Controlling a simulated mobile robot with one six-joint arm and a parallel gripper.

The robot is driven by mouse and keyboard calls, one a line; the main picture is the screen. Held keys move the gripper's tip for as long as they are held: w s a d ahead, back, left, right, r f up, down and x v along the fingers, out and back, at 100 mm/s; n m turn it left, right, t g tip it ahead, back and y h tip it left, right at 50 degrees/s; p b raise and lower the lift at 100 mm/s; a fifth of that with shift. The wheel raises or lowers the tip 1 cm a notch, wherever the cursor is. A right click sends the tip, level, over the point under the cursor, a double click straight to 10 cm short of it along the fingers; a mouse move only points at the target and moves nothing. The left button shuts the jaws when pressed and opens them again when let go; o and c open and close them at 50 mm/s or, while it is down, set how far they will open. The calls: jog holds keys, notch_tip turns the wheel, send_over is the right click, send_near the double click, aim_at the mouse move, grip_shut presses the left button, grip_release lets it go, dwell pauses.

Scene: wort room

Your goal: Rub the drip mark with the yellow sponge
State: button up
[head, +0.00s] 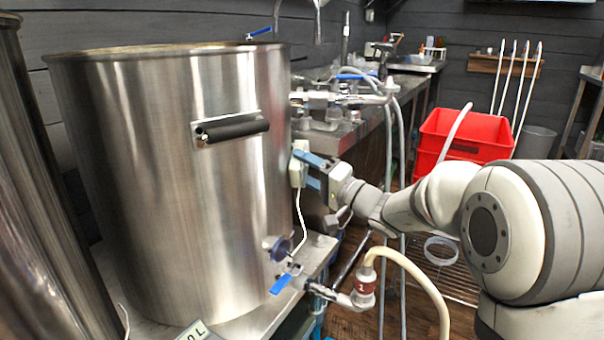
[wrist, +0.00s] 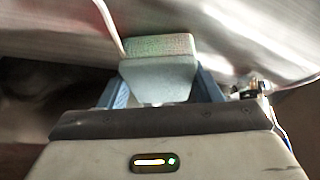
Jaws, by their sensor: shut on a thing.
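My gripper (head: 308,171) is at the right side of the large steel kettle (head: 160,220), with its blue fingers shut on a pale grey-green block (head: 297,166). In the wrist view the block (wrist: 160,47) sits between the fingers (wrist: 163,82), with a speckled face toward the bright metal (wrist: 235,30). I cannot tell whether the block touches the metal. A white cord (head: 301,222) runs down by the block; whether it is joined to it is unclear. The block does not look yellow, and I see no other sponge. I cannot make out the drip mark.
The kettle has a black handle (head: 233,130) and, low down, a valve with a blue lever (head: 281,284). A hose (head: 410,262) curves below my arm. A red crate (head: 465,134) stands behind the arm. A steel counter (head: 345,130) with fittings runs along the back.

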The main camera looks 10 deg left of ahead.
aim_at(285, 174)
jog(key=shift+a+f+b, duration=0.1)
jog(key=shift+b, duration=0.2)
jog(key=shift+s+f+b, duration=0.1)
jog(key=shift+s+b, duration=0.65)
jog(key=shift+s, duration=0.05)
jog(key=shift+s+r, duration=0.2)
jog(key=shift+s, duration=2.35)
jog(key=shift+d, duration=0.25)
jog(key=shift+w+d, duration=0.2)
jog(key=shift+d, duration=2.75)
